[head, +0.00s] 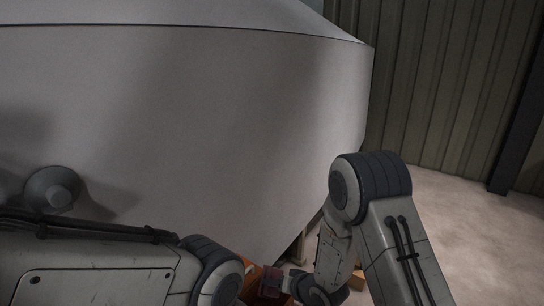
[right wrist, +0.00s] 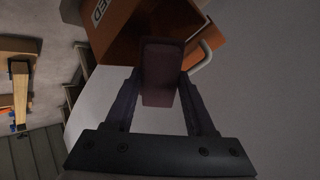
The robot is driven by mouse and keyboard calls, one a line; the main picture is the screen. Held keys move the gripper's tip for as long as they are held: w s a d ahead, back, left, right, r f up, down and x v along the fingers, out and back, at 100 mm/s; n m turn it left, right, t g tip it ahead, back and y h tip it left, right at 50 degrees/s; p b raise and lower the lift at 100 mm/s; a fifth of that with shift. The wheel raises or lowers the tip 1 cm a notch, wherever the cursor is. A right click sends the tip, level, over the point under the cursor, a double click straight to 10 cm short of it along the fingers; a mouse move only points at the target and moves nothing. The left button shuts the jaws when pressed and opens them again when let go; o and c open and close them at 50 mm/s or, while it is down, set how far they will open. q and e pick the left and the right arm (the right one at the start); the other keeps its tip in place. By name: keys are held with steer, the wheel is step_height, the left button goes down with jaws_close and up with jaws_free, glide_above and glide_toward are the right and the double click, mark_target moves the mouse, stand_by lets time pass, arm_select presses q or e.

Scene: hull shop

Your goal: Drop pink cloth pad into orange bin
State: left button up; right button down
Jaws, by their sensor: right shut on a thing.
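The pink cloth pad (right wrist: 160,65), dark and dusky in this light, is between the fingers of my right gripper (right wrist: 161,88) in the right wrist view. My right gripper is shut on it. The orange bin (right wrist: 115,37) is just beyond the pad, with a white label and a pale handle; the pad overlaps its opening in the picture. I cannot tell how high the pad is over the bin. In the head view the pad (head: 270,282) and a small part of the orange bin (head: 250,288) show at the bottom edge, mostly hidden by my arms. My left gripper is out of view.
A large grey hull (head: 200,120) fills most of the head view, with a round fitting (head: 52,190) at left. Bare floor (head: 470,220) and a ribbed wall (head: 440,80) are at right. Wooden pieces (right wrist: 20,90) lie at left in the right wrist view.

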steer(key=shift+f, duration=0.2)
steer(key=shift+c, duration=0.8)
jaws_free()
steer(key=shift+d, duration=0.1)
steer(key=s+d+r+n+g+h+p, duration=0.1)
steer(key=s+d+r+n+h+p, duration=0.15)
steer(key=s+r, duration=0.45)
steer(key=s+d+r+n+g+h+p, duration=0.1)
steer(key=s+r+g+p, duration=0.15)
steer(key=s+r, duration=0.55)
steer(key=s+r+n+g+h+p, duration=0.1)
steer(key=s+r+n+g+p, duration=0.2)
steer(key=s+r, duration=0.8)
steer(key=s+n+g, duration=0.1)
steer(key=s, duration=0.3)
steer(key=shift+s+a+r, duration=0.15)
steer(key=shift+s+r, duration=0.05)
steer(key=shift+r, duration=0.05)
